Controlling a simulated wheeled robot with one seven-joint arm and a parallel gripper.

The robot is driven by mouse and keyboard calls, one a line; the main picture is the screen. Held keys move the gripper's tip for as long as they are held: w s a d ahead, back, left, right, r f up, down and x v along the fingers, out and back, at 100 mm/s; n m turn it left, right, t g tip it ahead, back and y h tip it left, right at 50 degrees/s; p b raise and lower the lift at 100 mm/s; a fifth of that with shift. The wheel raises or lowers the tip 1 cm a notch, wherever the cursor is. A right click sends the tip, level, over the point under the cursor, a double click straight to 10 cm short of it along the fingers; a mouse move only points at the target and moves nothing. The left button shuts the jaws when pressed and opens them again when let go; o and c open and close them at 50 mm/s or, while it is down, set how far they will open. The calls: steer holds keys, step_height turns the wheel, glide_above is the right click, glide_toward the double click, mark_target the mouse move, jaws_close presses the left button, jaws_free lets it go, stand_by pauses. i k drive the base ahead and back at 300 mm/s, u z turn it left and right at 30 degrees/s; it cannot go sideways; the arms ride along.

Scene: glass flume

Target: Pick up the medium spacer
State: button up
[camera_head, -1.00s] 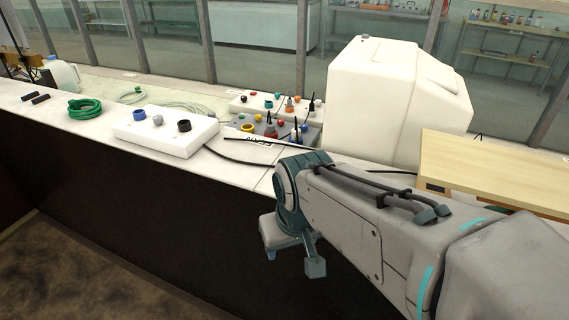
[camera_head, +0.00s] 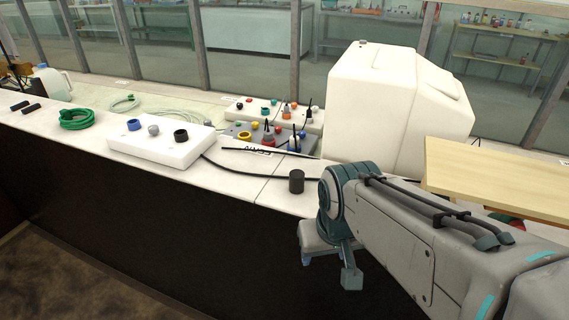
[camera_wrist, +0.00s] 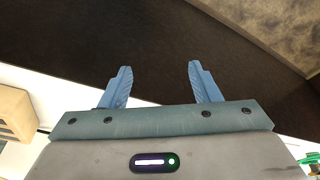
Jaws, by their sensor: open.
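A short black cylinder (camera_head: 296,181) stands upright on the counter, just left of my arm's wrist in the head view. A white block (camera_head: 160,146) further left carries a blue ring (camera_head: 134,124), a grey knob-like piece (camera_head: 153,130) and a black ring (camera_head: 181,135). I cannot tell for certain which of these is the medium spacer. My gripper shows in the wrist view (camera_wrist: 159,68) with its two blue fingers apart and nothing between them. It hangs in front of the counter's front edge, apart from all these pieces, over the dark front panel and floor.
A grey tray (camera_head: 235,133) and a white block behind it hold several coloured knobs and upright black pins. A large white housing (camera_head: 385,100) and a wooden board (camera_head: 500,180) stand at the right. A black cable crosses the counter. A green coil (camera_head: 76,119) lies left.

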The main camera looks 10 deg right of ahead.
mark_target(296, 177)
steer(key=u, duration=2.35)
steer(key=i, duration=1.45)
steer(key=z, duration=3.45)
steer(key=i, duration=0.45)
steer(key=z, duration=0.05)
